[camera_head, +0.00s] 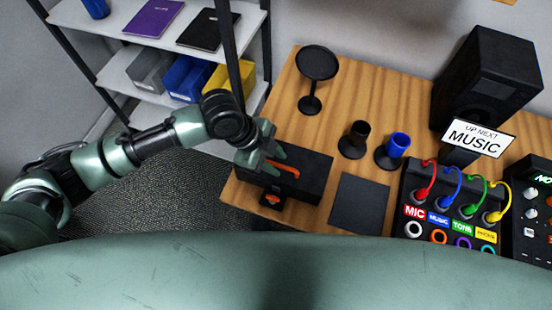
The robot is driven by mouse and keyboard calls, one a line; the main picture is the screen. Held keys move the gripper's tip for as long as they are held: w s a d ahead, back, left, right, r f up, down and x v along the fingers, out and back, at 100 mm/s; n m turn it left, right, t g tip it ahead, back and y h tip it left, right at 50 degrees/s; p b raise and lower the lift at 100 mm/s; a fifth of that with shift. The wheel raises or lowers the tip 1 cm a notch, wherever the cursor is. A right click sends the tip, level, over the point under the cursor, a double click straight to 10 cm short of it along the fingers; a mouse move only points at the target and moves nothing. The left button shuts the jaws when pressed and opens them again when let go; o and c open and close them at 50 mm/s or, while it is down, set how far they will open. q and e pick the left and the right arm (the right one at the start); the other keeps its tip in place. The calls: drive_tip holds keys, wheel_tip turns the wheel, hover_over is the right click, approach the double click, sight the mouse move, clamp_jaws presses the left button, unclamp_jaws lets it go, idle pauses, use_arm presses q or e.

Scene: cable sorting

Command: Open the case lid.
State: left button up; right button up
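The black case (312,172) lies on the wooden table near its left front edge. Its lid looks closed. An orange strip (284,169), perhaps a handle, shows on top, and an orange latch-like part (271,198) shows on the front side. My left gripper (267,160) is over the left part of the case, at the end of the orange strip. Its two fingers look spread apart with a gap between them. I cannot tell whether they touch the case, since the hand hides its left corner. My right gripper is not in view.
A flat dark square pad (359,203) lies right of the case. Black (355,139) and blue (394,150) cup-like holders and a round black stand (316,72) are behind. A cable panel (448,210) and speaker (492,75) stand right. A shelf (130,45) is at the left.

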use_arm(q)
drive_tip(key=shift+d+f, duration=0.1)
drive_tip(key=shift+f, duration=0.1)
clamp_jaws()
idle(1.3)
